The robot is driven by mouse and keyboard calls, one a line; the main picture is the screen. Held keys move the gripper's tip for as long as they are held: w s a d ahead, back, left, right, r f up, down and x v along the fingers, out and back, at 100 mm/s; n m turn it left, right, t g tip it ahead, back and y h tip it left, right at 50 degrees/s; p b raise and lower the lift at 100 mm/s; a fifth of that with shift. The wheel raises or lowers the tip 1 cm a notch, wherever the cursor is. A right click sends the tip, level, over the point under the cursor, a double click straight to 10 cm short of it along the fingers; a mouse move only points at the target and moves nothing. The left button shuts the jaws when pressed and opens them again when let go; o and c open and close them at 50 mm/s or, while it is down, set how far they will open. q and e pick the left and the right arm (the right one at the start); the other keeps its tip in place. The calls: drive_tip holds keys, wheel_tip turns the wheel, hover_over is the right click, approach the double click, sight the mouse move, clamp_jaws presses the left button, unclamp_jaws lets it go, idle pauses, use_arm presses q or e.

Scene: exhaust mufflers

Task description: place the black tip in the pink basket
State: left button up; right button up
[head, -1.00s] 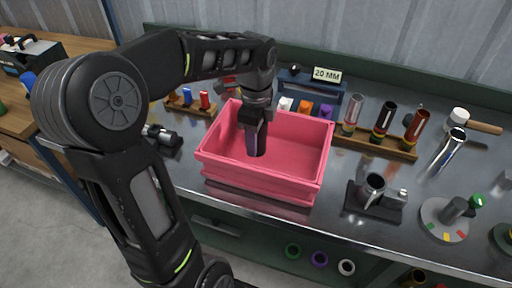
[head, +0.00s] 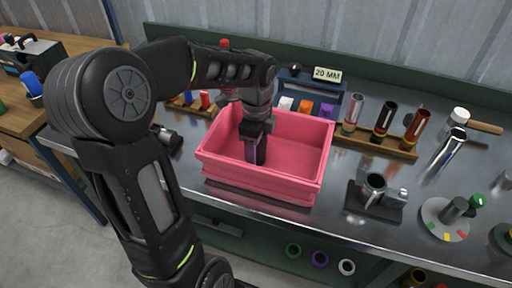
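The pink basket (head: 312,172) stands on the metal bench, open at the top. My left gripper (head: 255,160) points down inside the basket, near its left part. Its dark fingers make it hard to see whether they are apart or hold something dark. A black tip (head: 384,118) stands upright in the wooden rack (head: 372,143) to the right of the basket, between a silver tip (head: 352,112) and a copper tip (head: 415,130). My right gripper is not in view.
A clamp-like metal fixture (head: 374,195) stands right of the basket, and a round grey turntable (head: 443,220) is further right. A mallet (head: 472,122) lies at the back right. Small coloured pieces stand behind the basket near the "20 MM" sign (head: 327,74).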

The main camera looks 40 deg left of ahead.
use_arm(q)
drive_tip(key=shift+o, duration=0.7)
drive_tip(key=shift+r, duration=0.25)
wheel_tip(320, 180, up, 12)
drive_tip(key=shift+f, duration=0.1)
